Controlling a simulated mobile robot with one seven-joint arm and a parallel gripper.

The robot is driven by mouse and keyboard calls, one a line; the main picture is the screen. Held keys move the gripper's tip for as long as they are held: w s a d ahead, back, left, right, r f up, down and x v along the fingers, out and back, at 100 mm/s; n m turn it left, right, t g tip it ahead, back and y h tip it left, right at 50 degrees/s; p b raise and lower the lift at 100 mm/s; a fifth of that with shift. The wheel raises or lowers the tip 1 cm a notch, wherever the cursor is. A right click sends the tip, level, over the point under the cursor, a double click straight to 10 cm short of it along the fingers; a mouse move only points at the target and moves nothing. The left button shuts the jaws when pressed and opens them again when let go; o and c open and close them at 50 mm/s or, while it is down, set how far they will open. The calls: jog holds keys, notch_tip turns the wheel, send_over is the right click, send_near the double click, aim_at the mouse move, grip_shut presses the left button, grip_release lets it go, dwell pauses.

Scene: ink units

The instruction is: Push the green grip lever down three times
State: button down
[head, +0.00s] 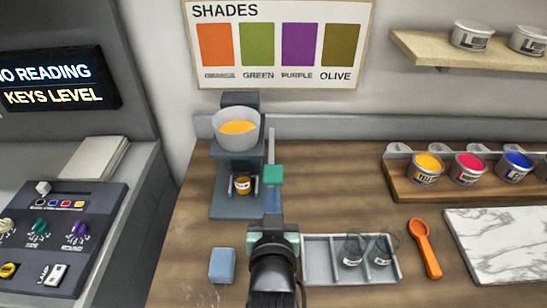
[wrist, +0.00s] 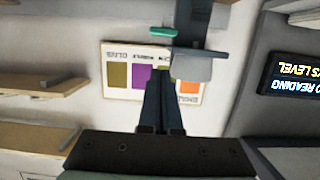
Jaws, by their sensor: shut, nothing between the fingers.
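The green grip lever (head: 273,174) sits on the right side of a dark ink dispenser (head: 225,197), beside a thin upright rod. It also shows as a green bar near the top of the wrist view (wrist: 163,31). My gripper (head: 273,205) is shut and empty, just in front of the lever in the head view. In the wrist view its fingers (wrist: 159,88) are together, apart from the lever in the picture. Contact cannot be told.
A blue block (head: 222,266) lies left of my arm. A grey tray (head: 320,270) with clear cups, an orange spoon (head: 425,250) and a marble slab (head: 500,250) lie to the right. Ink pots (head: 470,166) stand in a rack behind. A control panel (head: 50,230) is at left.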

notch_tip(320, 180, up, 3)
jog(key=shift+f+p, duration=0.1)
jog(key=shift+p, duration=0.3)
jog(key=p, duration=0.2)
send_over(274, 181)
notch_tip(274, 181, down, 2)
jog(key=shift+s+f, duration=0.1)
jog(key=shift+s, duration=0.05)
jog(key=f, duration=0.3)
jog(key=shift+w+f+p, duration=0.1)
jog(key=shift+w+p, duration=0.1)
jog(key=shift+p, duration=0.15)
jog(key=shift+f, duration=0.6)
